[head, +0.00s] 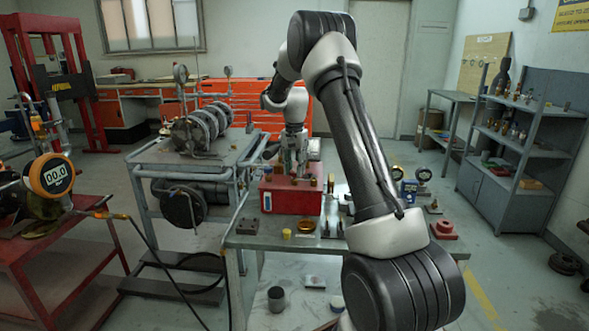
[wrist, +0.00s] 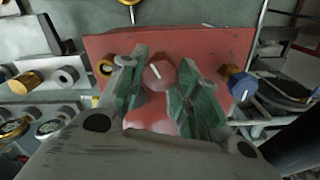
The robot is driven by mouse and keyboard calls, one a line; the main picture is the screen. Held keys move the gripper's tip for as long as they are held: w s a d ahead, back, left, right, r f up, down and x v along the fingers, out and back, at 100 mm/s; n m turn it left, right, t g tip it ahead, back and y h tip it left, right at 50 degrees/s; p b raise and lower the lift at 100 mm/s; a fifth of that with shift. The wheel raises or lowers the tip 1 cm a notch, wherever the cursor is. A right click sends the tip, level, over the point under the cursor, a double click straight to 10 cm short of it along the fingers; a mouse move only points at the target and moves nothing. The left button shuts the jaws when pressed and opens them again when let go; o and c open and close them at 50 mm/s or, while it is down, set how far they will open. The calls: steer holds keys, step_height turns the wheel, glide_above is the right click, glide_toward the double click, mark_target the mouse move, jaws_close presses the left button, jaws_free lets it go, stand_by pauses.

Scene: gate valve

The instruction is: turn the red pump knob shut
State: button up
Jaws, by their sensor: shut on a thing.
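The red pump knob (wrist: 160,74) has a white pointer line on its top and sits on a red pump box (wrist: 110,42). In the wrist view my gripper (wrist: 162,88) has its two green-padded fingers on either side of the knob, closed on it. The pointer line tilts toward the upper left in that view. In the head view the red box (head: 292,200) stands on the table, and my gripper (head: 293,165) reaches down to its top. The knob is hidden there by my gripper.
A brass knob (wrist: 105,67) and a blue knob (wrist: 242,86) flank the red knob. A grey trolley (head: 160,160) with machinery stands to the left. Gauges and small fittings crowd the table, with a red flanged part (head: 443,229) at its right. Shelves (head: 530,130) stand far right.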

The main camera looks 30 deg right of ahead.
mark_target(295, 171)
steer(key=shift+m, duration=1.7)
steer(key=o, duration=1)
steer(key=shift+r, duration=0.1)
step_height(295, 171, up, 12)
steer(key=shift+d, duration=0.1)
